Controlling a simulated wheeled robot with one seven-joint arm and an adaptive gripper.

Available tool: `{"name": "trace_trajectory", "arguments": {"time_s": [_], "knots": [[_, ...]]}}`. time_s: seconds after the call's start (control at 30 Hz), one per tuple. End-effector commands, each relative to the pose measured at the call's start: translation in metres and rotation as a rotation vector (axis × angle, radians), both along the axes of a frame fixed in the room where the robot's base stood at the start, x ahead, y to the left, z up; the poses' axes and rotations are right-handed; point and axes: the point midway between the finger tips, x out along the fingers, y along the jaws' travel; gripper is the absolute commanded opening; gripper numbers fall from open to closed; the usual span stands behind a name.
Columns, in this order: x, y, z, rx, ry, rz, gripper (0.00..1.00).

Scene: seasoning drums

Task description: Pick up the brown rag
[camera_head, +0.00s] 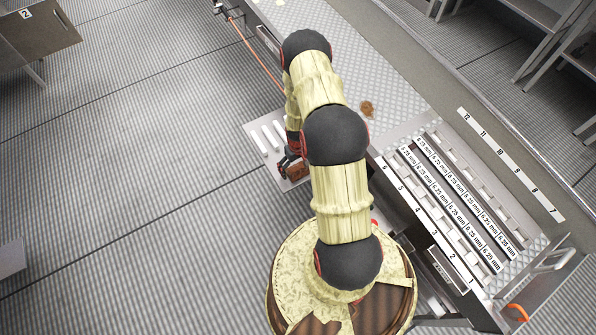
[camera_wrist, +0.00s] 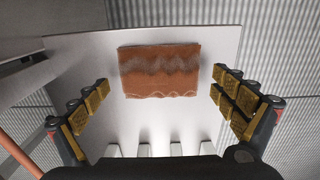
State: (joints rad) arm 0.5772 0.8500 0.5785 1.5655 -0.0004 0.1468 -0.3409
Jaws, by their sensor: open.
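The brown rag (camera_wrist: 160,72) lies as a flat rectangle with grey and pale wavy marks on a light metal shelf (camera_wrist: 205,120). In the wrist view it is between and ahead of my two spread fingers, apart from both. In the head view a small part of the rag (camera_head: 298,171) shows beside my gripper (camera_head: 288,161), at the side shelf (camera_head: 254,131). My gripper is open and empty. My arm hides part of the shelf and rag in the head view.
White bars (camera_head: 270,136) stand on the shelf. A bench with a numbered, labelled rack (camera_head: 450,205) is at the right, and a small brown pile (camera_head: 367,108) lies on its patterned plate. An orange hose (camera_head: 255,52) hangs along the bench.

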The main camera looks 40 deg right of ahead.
Motion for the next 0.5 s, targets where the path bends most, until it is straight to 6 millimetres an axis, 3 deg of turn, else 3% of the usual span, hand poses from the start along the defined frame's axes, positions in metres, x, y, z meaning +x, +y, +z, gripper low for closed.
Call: {"name": "trace_trajectory", "arguments": {"time_s": [0.5], "knots": [[-0.0003, 0.0003, 0.0002, 0.000, 0.001, 0.000, 0.69]]}}
